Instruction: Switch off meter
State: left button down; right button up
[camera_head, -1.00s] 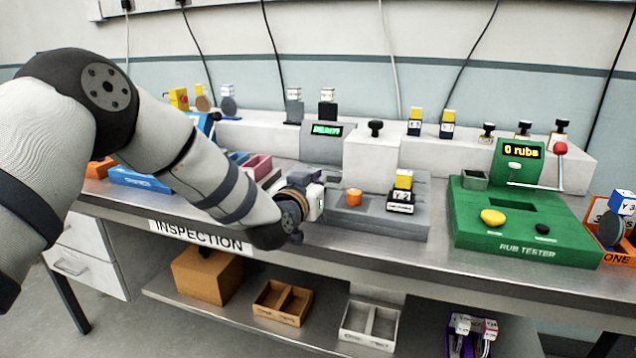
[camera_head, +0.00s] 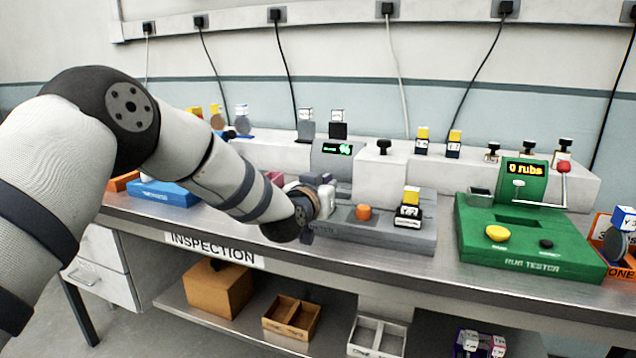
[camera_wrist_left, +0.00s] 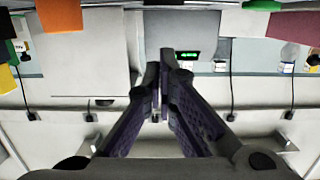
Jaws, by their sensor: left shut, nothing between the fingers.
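The meter is a grey unit (camera_head: 395,235) on the bench, with an upright housing (camera_head: 325,160) behind that carries a lit green display (camera_head: 337,149). The display text is too small to read surely. An orange button (camera_head: 363,212) is on the grey base. A small black and white block with a yellow-topped piece (camera_head: 411,196) sits at its right. My left gripper (camera_head: 328,197) is over the left part of the base, left of the orange button, and hides what lies there. In the left wrist view its fingers (camera_wrist_left: 166,66) are together and empty, with the display (camera_wrist_left: 188,57) beyond.
A green rub tester (camera_head: 530,240) stands to the right with a red-knobbed lever. Small bottles and blocks line the white ledge (camera_head: 450,180) behind. Boxes sit on the shelf below.

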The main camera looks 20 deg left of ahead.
pick_arm(q)
jog(key=s+r, duration=0.4)
jog(key=s, duration=0.5)
jog(key=shift+p, duration=0.4)
jog(key=shift+s+a, duration=0.1)
jog(key=shift+a, duration=0.05)
jog(key=s+f+g, duration=0.4)
jog(key=s+f, duration=0.5)
jog(key=f, duration=0.5)
jog(key=s+f+g, duration=0.4)
jog(key=s+f, duration=0.4)
jog(key=f, duration=0.6)
jog(key=s+f+g, duration=0.3)
jog(key=s, duration=0.8)
jog(key=s+a+f+g, duration=0.1)
jog(key=s+f+g, duration=0.2)
jog(key=s, duration=0.8)
jog(key=s+a+f+g, duration=0.1)
jog(key=s+f+g, duration=0.3)
jog(key=s, duration=0.7)
jog(key=shift+s+a+f+n+y, duration=0.15)
jog(key=shift+s+f+n+y, duration=0.15)
jog(key=shift+s+f+n, duration=0.1)
